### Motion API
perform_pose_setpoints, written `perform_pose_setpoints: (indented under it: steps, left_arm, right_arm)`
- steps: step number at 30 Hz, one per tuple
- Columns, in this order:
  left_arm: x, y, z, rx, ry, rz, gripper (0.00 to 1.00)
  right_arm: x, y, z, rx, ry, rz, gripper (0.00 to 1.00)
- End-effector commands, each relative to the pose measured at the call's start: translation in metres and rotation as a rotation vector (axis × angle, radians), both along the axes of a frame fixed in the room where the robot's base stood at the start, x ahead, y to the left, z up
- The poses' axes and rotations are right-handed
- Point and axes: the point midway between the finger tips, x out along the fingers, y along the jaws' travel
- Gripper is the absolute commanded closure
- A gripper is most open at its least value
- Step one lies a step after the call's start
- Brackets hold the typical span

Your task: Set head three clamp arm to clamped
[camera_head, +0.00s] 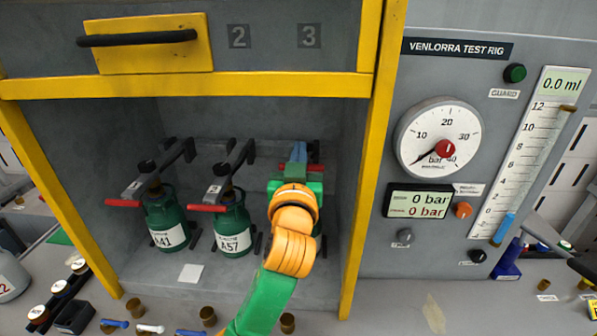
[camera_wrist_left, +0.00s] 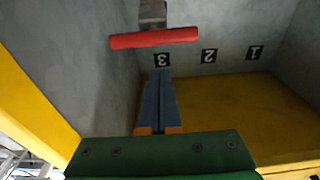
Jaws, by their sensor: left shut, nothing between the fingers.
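My left gripper (camera_head: 297,150) reaches into the third bay of the rig with its fingers shut and empty. In the left wrist view its fingers (camera_wrist_left: 160,78) point toward the number 3 label. The head three clamp arm's red handle (camera_head: 315,167) shows just right of the fingers. In the left wrist view the red handle (camera_wrist_left: 154,38) lies across a grey metal arm (camera_wrist_left: 152,12), beyond the fingertips; no contact is clear. My arm hides most of head three and its cylinder, so I cannot tell how the clamp sits. My right gripper is not in view.
Heads one and two hold green cylinders A41 (camera_head: 167,222) and A57 (camera_head: 233,226), with red handles (camera_head: 124,203) at their left. Yellow frame posts (camera_head: 372,140) bound the bay on the right. A gauge panel (camera_head: 490,150) stands beyond. Small fittings lie on the front bench.

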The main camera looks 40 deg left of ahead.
Motion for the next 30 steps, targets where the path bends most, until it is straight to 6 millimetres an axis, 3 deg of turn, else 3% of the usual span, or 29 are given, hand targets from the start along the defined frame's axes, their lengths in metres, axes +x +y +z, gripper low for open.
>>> perform_pose_setpoints:
  steps: [5, 7, 12, 23, 26, 30]
  left_arm:
    - [0.030, 0.019, 0.006, 0.000, 0.004, 0.001, 1.00]
    - [0.022, 0.014, -0.009, -0.001, 0.006, -0.001, 1.00]
    - [0.012, 0.008, -0.026, -0.001, 0.002, -0.001, 1.00]
    - [0.010, 0.006, -0.030, -0.002, -0.001, -0.001, 1.00]
    - [0.009, 0.006, -0.036, 0.001, -0.007, -0.001, 1.00]
    - [0.005, 0.003, -0.062, 0.023, -0.048, -0.004, 1.00]
  right_arm:
    - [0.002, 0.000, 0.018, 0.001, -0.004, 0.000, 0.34]
    - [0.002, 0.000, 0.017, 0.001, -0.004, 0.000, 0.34]
    - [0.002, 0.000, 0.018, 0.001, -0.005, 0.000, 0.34]
    - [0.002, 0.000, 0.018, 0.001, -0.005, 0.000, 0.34]
    - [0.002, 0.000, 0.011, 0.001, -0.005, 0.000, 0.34]
    - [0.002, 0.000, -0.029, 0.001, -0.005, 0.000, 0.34]
